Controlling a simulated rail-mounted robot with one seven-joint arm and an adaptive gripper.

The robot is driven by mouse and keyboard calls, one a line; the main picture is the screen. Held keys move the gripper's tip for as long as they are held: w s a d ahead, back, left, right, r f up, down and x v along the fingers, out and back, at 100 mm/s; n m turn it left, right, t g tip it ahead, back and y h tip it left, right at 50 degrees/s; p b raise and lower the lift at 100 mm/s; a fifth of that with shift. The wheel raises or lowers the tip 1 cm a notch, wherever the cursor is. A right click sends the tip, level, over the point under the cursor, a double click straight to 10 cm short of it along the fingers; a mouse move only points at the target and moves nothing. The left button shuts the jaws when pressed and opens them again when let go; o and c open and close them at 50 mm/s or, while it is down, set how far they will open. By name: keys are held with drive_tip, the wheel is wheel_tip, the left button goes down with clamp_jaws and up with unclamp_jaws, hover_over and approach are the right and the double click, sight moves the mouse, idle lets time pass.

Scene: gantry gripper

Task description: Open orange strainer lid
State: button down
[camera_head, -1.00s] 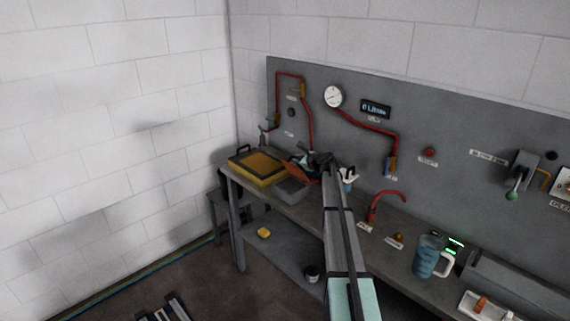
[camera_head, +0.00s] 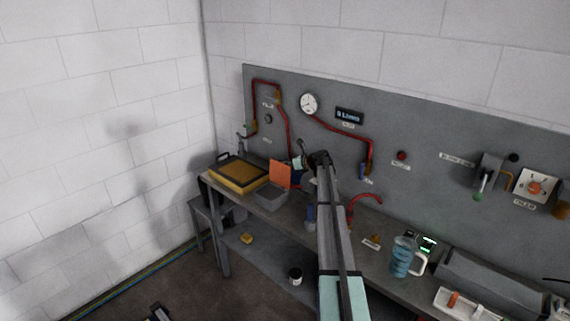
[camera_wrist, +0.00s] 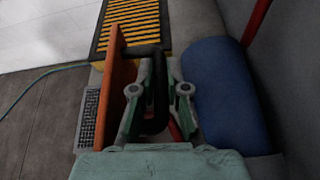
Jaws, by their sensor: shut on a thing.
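The orange lid (camera_head: 280,174) stands roughly upright on the grey strainer box (camera_head: 268,198), whose open top shows in front of it. In the wrist view the lid (camera_wrist: 117,95) is seen nearly edge-on, left of my fingers, with a dark grating (camera_wrist: 89,118) beyond it at the left. My gripper (camera_wrist: 159,80) is shut on the lid's black handle (camera_wrist: 154,120), which sticks out from the lid's face. In the head view my gripper (camera_head: 300,162) is just right of the lid, and its fingers are too small to make out.
A yellow box with a striped top (camera_head: 238,174) stands left of the strainer. A large blue rounded object (camera_wrist: 222,95) is close to the right of my fingers. Red pipes (camera_head: 287,125) run up the grey panel behind. A blue jug (camera_head: 401,257) stands farther right on the bench.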

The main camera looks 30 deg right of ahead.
drive_tip(key=shift+f, duration=0.15)
drive_tip(key=c, duration=1.2)
unclamp_jaws()
drive_tip(key=shift+s, duration=0.1)
drive_tip(key=shift+s, duration=0.1)
drive_tip(key=v, duration=1.2)
